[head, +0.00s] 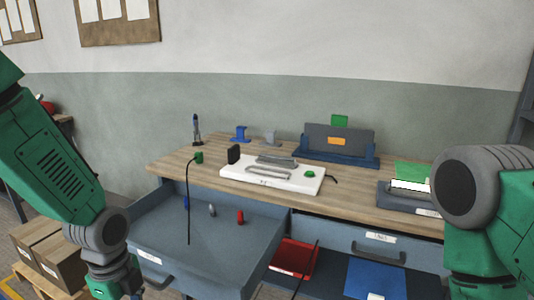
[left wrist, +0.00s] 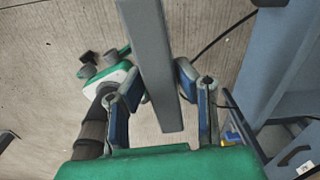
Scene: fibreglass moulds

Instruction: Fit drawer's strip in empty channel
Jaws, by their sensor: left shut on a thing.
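My left gripper (left wrist: 158,84) is shut on a long grey strip (left wrist: 152,50) in the left wrist view. The strip runs between the fingers, and its upper end leaves the frame. In the head view my left arm comes down at the left; its gripper and the strip are below the frame. A white board (head: 230,171) lies on the workbench with grey looped metal pieces and a green knob on it. I cannot tell which channel is empty. The open drawer (head: 170,229) holds small blue, grey and red items. My right gripper is out of view.
The wooden bench top (head: 375,205) carries a blue holder (head: 340,158) at the back and a grey tray at the right. A thin black cable (head: 189,215) hangs into the drawer. A red bin (head: 293,257) sits below the bench. Cardboard boxes (head: 50,252) stand at the left.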

